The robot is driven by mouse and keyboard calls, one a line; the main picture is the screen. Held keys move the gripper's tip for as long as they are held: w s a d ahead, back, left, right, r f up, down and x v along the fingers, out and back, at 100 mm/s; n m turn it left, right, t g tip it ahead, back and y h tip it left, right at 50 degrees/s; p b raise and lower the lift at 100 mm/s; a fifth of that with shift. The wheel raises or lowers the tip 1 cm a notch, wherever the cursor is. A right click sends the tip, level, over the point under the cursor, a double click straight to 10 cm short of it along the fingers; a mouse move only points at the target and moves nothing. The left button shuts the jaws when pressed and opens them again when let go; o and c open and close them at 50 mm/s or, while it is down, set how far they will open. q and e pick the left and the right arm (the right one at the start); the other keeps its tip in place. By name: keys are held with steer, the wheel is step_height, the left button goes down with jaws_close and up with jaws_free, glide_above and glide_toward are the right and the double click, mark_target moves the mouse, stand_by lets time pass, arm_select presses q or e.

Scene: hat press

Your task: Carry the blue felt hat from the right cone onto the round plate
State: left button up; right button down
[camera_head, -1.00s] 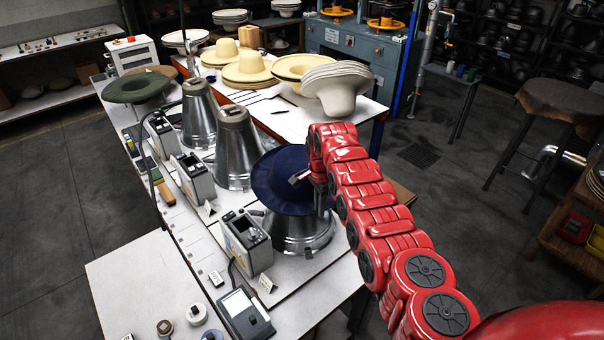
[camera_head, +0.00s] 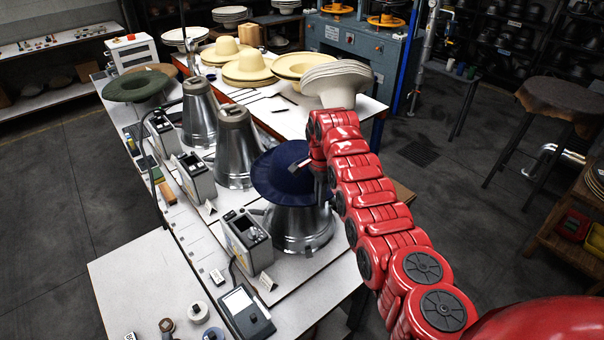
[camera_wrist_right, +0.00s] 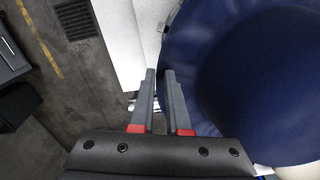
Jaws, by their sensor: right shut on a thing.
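The blue felt hat (camera_head: 276,172) is over the top of the right metal cone (camera_head: 299,228), brim spread, covering the cone's tip. Whether it still touches the cone is hidden. My right gripper (camera_head: 303,165) is shut on the right edge of its brim. In the right wrist view, the two fingers (camera_wrist_right: 162,75) are close together at the brim edge, with the blue hat (camera_wrist_right: 255,75) filling the right side. I cannot tell which thing is the round plate. My left gripper is not in view.
Two more bare metal cones (camera_head: 236,145) stand in a row behind, with control boxes (camera_head: 247,242) on their left. A green hat (camera_head: 137,85) lies at the far end. A stack of pale hats (camera_head: 337,80) and several cream hats (camera_head: 249,66) occupy the back table.

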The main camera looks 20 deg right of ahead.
steer(key=shift+r, duration=2.6)
step_height(320, 180, up, 5)
steer(key=shift+f+b, duration=0.2)
steer(key=shift+b, duration=0.2)
